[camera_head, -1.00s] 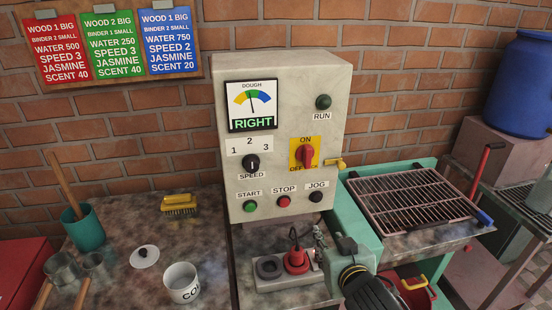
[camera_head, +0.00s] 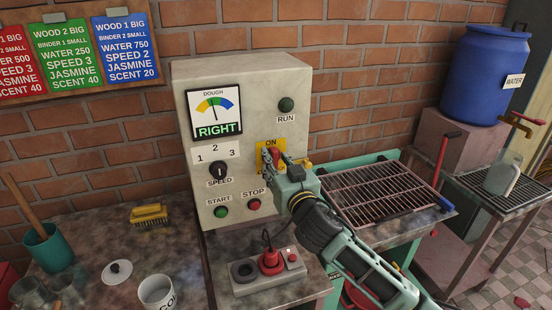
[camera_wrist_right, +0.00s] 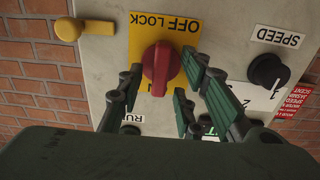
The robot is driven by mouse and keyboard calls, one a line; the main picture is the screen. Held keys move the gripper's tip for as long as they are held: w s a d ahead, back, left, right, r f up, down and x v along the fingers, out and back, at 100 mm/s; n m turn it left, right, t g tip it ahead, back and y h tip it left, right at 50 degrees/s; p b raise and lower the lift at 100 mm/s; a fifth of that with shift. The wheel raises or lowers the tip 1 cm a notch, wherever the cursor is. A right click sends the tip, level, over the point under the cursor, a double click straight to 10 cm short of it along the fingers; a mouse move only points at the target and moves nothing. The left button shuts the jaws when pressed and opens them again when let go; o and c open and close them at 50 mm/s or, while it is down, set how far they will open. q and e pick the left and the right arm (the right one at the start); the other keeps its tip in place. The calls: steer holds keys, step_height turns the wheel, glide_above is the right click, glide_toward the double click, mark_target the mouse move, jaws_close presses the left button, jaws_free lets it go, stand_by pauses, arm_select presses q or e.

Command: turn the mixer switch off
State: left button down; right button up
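The mixer switch is a red rotary knob (camera_head: 276,156) on a yellow plate (camera_head: 262,146) on the front of the grey control box (camera_head: 245,90). ON shows above it in the head view. The right wrist view is upside down and shows the red knob (camera_wrist_right: 160,68) with its grip bar upright, below the words OFF LOCK. My right gripper (camera_head: 272,164) is at the knob and hides part of it in the head view. In the wrist view my right gripper (camera_wrist_right: 163,80) is open, its fingers either side of the knob; contact is unclear. My left gripper is out of view.
The speed knob (camera_head: 218,171), green start button (camera_head: 221,212) and red stop button (camera_head: 254,204) sit nearby. The jog button is hidden by my arm. A yellow-handled valve (camera_wrist_right: 68,29) sits beside the plate. A wire rack (camera_head: 375,192) stands right of the box.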

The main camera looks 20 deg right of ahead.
steer(key=shift+w, duration=0.35)
steer(key=shift+c, duration=0.4)
jaws_close()
steer(key=shift+n, duration=0.3)
steer(key=n+p, duration=0.2)
steer(key=n, duration=0.2)
steer(key=shift+a+n, duration=0.15)
steer(key=shift+n, duration=0.15)
steer(key=shift+a+f+n+p, duration=0.15)
steer(key=shift+n+p, duration=0.95)
steer(key=shift+n, duration=2.05)
steer(key=shift+a+f+n+p, duration=0.15)
steer(key=shift+n+p, duration=0.95)
steer(key=shift+n, duration=2.05)
steer(key=shift+d, duration=0.1)
